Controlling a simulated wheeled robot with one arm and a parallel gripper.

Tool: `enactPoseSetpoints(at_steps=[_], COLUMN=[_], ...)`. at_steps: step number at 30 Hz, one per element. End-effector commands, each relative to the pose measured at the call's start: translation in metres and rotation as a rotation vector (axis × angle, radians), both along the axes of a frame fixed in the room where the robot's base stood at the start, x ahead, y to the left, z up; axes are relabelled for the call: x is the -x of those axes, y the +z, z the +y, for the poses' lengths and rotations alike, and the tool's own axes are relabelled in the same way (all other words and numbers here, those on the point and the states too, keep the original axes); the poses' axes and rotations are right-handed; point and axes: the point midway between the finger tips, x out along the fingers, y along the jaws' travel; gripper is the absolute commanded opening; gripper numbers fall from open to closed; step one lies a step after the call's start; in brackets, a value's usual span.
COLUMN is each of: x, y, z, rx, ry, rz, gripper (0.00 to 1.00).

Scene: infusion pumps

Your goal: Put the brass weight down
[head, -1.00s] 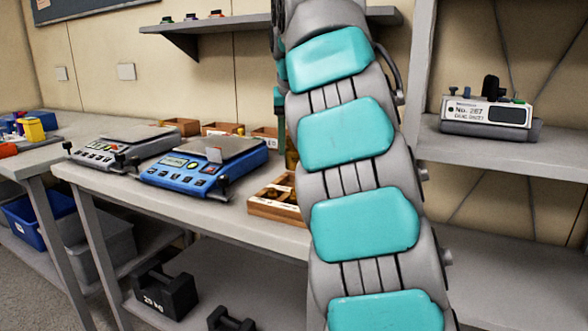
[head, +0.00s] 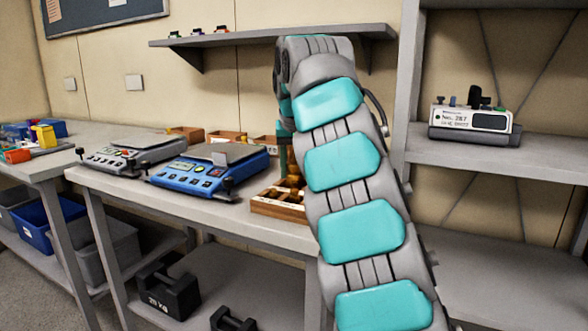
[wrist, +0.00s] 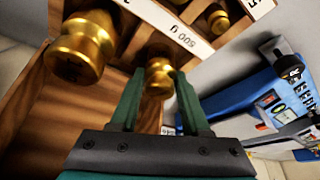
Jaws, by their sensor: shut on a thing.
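My gripper (wrist: 155,85) has two green fingers and is shut on a brass weight (wrist: 158,74), seen in the wrist view between the fingertips. The held weight is over a wooden box (wrist: 40,118), close to a white strip marked 500 g (wrist: 183,38). I cannot tell whether its base touches the box. Another, larger-looking brass weight (wrist: 80,48) stands to the left, and one more (wrist: 216,18) shows at the top. In the head view the wooden box (head: 275,208) is on the bench, partly hidden by my arm, which also hides most of the gripper.
A blue scale (head: 195,180) stands left of the box, and also shows at right in the wrist view (wrist: 245,105). A grey scale (head: 125,155) is beyond it. More wooden boxes (head: 228,137) are behind. A shelf (head: 270,36) hangs above. A pump (head: 470,120) sits on the right shelf.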

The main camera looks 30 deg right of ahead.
Motion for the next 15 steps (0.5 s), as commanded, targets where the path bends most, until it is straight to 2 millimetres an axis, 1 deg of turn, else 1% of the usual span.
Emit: enactPoseSetpoints(at_steps=[3, 4, 11, 15], x=[0.0001, 0.0001, 0.0002, 0.0002], y=[-0.0043, -0.0032, -0.0030, -0.0030], z=[0.0002, 0.0000, 0.0001, 0.0001], rx=[0.000, 0.000, 0.000, 0.000], ry=[0.000, 0.000, 0.000, 0.000], rz=[-0.001, 0.000, 0.000, 0.000], gripper=[0.00, 0.50, 0.76, 0.76])
